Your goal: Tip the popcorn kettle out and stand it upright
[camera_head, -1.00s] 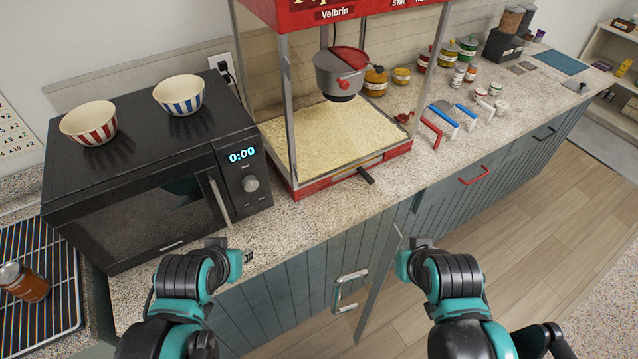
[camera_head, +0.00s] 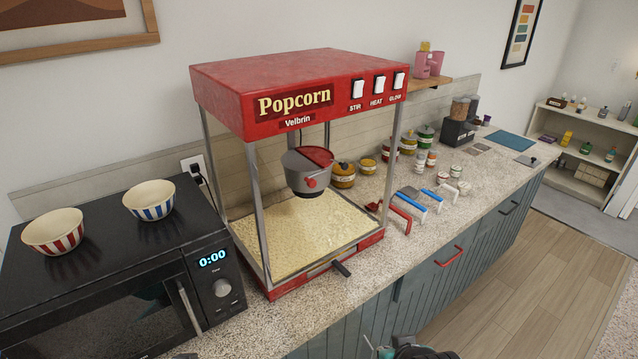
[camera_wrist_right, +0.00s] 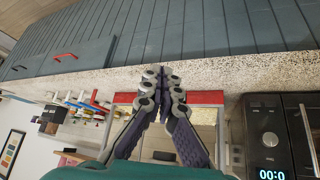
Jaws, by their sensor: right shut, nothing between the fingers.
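The popcorn kettle (camera_head: 309,182) is a grey pot with a red-and-grey lid and a red knob on its front. It hangs about level inside the red popcorn machine (camera_head: 312,70), above a bed of popcorn (camera_head: 310,232). A black handle (camera_head: 341,268) sticks out at the machine's front base. My right gripper (camera_wrist_right: 161,76) is shut and empty in the right wrist view, in front of the counter edge and apart from the kettle. Only a bit of my right arm shows at the bottom of the head view. My left gripper is out of view.
A black microwave (camera_head: 115,318) with a red-striped bowl (camera_head: 53,232) and a blue-striped bowl (camera_head: 149,200) on top stands left of the machine. Scoops with red (camera_head: 396,216) and blue handles, jars and tins lie to its right. A narrow counter strip (camera_head: 330,312) in front is clear.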

